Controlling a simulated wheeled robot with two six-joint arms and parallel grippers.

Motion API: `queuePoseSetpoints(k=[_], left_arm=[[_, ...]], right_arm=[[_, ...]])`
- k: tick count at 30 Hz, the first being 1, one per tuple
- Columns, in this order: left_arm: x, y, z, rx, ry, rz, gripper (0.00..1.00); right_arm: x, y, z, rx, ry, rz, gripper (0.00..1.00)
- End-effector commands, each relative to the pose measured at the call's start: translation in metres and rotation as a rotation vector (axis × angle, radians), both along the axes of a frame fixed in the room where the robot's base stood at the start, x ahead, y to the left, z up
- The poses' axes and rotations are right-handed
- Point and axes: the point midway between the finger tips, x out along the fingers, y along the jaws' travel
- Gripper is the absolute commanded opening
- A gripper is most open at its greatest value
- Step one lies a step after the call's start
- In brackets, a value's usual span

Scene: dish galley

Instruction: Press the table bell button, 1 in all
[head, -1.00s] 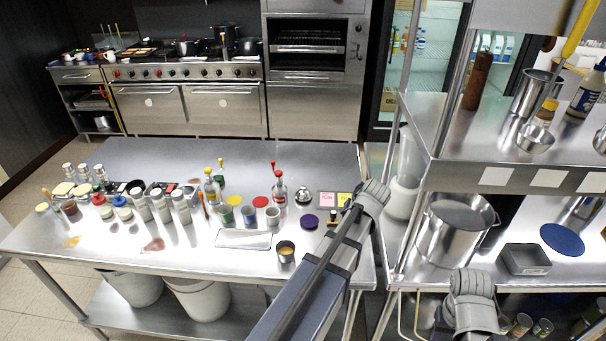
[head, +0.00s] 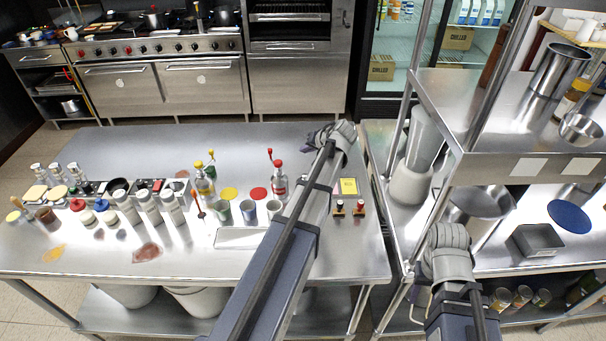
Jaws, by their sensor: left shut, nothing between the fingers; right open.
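The silver table bell is not visible now; my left arm covers the part of the steel table (head: 130,150) where it stood in the earlier view. My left gripper (head: 322,137) is above the table's right part, beyond the red-capped bottle (head: 279,185). It is shut and empty. Its fingertips are small, and I cannot tell their height above the table or whether they touch anything. My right gripper (head: 447,238) is in front of the shelf unit at the right, open, with its fingers hardly visible.
A yellow note (head: 349,187) and two small stamps (head: 338,208) (head: 359,209) lie just right of my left arm. Cups, bottles and shakers crowd the table's left and middle. A blender (head: 411,175) and a steel pot (head: 480,205) stand at the right. The table's back is clear.

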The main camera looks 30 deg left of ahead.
Motion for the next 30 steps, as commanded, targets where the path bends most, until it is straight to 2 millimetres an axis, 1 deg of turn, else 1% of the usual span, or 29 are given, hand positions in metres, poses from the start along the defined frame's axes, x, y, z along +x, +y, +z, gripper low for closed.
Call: queuePoseSetpoints(k=[5,11,24,27,30], left_arm=[[0.000,0.000,-0.004,0.000,0.000,0.000,0.00],[0.000,0.000,-0.018,-0.001,0.001,0.000,0.00],[0.000,0.000,-0.076,-0.001,0.001,0.000,0.00],[0.000,0.000,-0.085,-0.001,0.001,0.000,0.00],[0.000,0.000,-0.089,-0.001,0.001,0.000,0.00]], right_arm=[[0.000,0.000,-0.004,0.000,0.000,0.000,0.50],[0.000,0.000,-0.018,0.000,0.000,0.000,0.50],[0.000,0.000,-0.076,0.000,0.000,-0.001,0.50],[0.000,0.000,-0.085,0.000,0.000,-0.001,0.50],[0.000,0.000,-0.089,0.000,0.000,-0.001,0.50]])
